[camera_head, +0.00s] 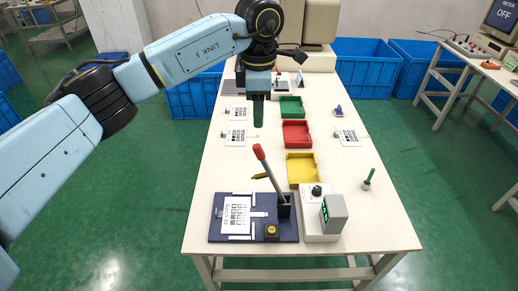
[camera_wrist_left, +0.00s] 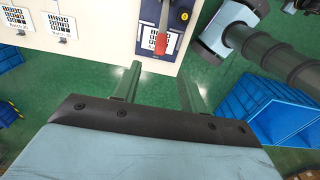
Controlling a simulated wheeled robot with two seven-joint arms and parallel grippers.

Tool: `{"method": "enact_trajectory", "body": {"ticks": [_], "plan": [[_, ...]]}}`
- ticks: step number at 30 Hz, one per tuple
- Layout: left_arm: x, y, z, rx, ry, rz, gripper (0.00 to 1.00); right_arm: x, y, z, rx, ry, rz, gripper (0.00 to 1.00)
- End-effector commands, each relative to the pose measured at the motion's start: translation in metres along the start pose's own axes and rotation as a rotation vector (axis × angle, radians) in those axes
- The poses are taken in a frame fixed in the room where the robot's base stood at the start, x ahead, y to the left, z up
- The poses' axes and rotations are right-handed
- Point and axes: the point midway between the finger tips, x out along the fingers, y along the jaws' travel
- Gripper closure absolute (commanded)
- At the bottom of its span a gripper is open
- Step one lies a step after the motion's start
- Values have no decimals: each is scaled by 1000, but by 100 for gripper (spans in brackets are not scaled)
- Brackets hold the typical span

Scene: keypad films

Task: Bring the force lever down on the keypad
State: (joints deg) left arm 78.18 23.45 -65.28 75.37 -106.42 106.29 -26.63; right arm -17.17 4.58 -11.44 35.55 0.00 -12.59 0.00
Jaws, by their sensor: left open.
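The force lever (camera_head: 270,173) has a grey shaft and a red grip, and stands tilted up to the left from a black pivot block on a dark blue base plate (camera_head: 225,239). The keypad (camera_head: 236,214), a white printed film, lies flat on that plate, left of the pivot. My left gripper (camera_head: 258,122) points down above the table, beyond the lever. In the left wrist view its two green fingers (camera_wrist_left: 160,72) stand apart and empty. The lever's red grip (camera_wrist_left: 162,44) shows past the fingertips, apart from them. My right gripper does not show.
Green (camera_head: 291,106), red (camera_head: 297,133) and yellow (camera_head: 302,168) trays stand along the table's middle. A grey meter box (camera_head: 334,214) stands right of the lever. Other films (camera_head: 236,136) lie on the left side. The table's front right corner is bare.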

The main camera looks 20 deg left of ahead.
Motion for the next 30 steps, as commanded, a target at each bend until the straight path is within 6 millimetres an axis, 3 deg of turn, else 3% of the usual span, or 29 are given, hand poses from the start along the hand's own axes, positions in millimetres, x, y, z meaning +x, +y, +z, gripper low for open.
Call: {"method": "enact_trajectory", "body": {"ticks": [15,21,30], "plan": [[101,-3,2,3,-5,-6,58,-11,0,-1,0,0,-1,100],[121,-2,2,2,-5,-4,58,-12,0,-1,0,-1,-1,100],[125,-2,2,3,-5,-3,58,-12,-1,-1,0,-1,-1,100]]}}
